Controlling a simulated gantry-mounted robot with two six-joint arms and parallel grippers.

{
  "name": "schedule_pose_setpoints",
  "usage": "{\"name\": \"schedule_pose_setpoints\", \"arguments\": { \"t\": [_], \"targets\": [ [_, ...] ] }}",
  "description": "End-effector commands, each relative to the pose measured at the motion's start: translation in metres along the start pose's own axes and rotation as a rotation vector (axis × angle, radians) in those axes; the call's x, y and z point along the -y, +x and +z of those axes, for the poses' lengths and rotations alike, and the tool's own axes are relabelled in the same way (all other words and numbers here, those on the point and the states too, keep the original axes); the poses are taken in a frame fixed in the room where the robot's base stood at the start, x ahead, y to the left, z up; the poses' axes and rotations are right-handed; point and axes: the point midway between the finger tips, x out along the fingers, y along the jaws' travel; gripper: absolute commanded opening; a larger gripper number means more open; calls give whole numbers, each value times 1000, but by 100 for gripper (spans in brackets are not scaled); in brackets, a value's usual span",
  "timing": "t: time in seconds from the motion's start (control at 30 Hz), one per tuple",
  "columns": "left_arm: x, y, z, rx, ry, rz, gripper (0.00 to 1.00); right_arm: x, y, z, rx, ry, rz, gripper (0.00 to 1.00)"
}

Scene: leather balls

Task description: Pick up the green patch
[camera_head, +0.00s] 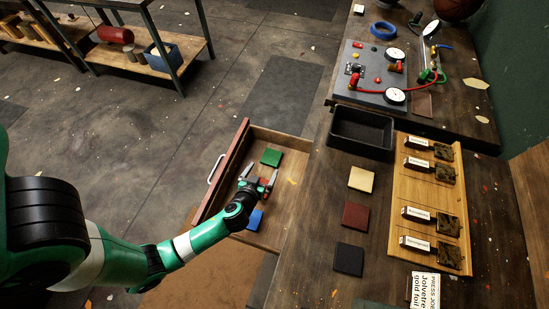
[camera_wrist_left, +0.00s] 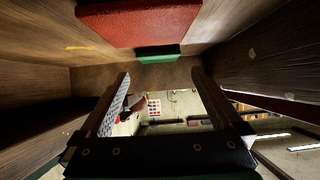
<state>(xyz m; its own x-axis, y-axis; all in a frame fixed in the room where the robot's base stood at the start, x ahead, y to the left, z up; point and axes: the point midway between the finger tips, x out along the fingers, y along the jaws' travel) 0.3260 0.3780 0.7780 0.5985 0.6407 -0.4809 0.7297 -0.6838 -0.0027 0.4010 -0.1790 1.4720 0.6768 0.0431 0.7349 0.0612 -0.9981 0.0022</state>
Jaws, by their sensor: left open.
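The green patch (camera_head: 271,157) lies flat in the open wooden drawer (camera_head: 292,137), near its far end. My left gripper (camera_head: 260,173) is open and empty over the drawer, just short of the green patch. A red patch (camera_head: 265,183) lies partly hidden beneath the gripper, and a blue patch (camera_head: 255,220) lies nearer, beside the wrist. In the left wrist view the green patch (camera_wrist_left: 158,54) shows as a thin strip beyond the open fingers (camera_wrist_left: 161,76). The red patch (camera_wrist_left: 140,22) looks larger and closer there. My right gripper is not in view.
The drawer's walls stand close around the gripper. On the bench to the right lie a cream patch (camera_head: 360,180), a dark red patch (camera_head: 357,215) and a black patch (camera_head: 349,258). A black tray (camera_head: 361,146) and a wooden board (camera_head: 401,181) with labelled samples stand beyond them.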

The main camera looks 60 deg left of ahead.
Motion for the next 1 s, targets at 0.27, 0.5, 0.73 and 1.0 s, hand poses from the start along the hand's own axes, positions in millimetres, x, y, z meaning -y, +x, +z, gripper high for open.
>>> {"name": "schedule_pose_setpoints", "arguments": {
  "t": [0.27, 0.5, 0.73, 1.0],
  "targets": [
    [-1, 19, 0, -1, -2, 0, 100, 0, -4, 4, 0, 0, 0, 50],
    [0, 61, 1, -2, -3, -1, 100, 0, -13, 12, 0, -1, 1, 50],
    [-1, 72, -2, -2, -1, 2, 100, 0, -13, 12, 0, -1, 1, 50],
    [-1, 72, -1, -2, -1, 2, 69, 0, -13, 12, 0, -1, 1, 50]
  ]
}}
